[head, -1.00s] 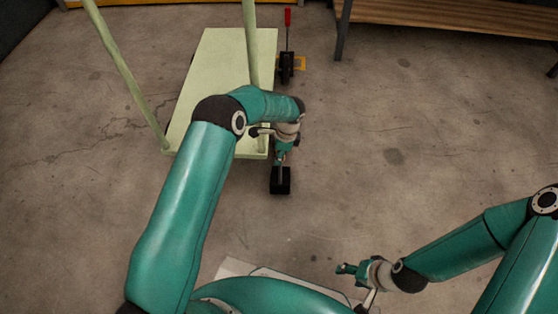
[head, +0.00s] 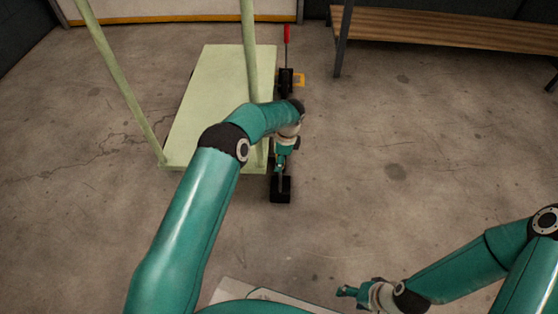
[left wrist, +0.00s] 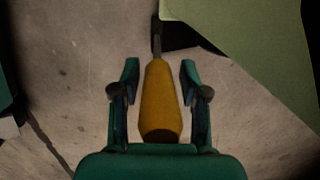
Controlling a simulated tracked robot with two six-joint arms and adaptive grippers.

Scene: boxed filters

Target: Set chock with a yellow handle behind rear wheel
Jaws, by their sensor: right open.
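The black chock (head: 281,191) stands on the floor by the near right corner of the pale green cart (head: 205,90). Its yellow handle (left wrist: 160,105) shows in the left wrist view, with a thin dark rod running up from it. My left gripper (head: 281,160) is above the chock. In the left wrist view its fingers (left wrist: 159,85) stand on both sides of the handle, with gaps to it, so it is open. The rear wheel is mostly hidden by my arm and the deck. My right gripper (head: 347,291) is open and empty, at the lower right.
A wooden bench (head: 450,30) is at the back right. The floor right of the cart is clear.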

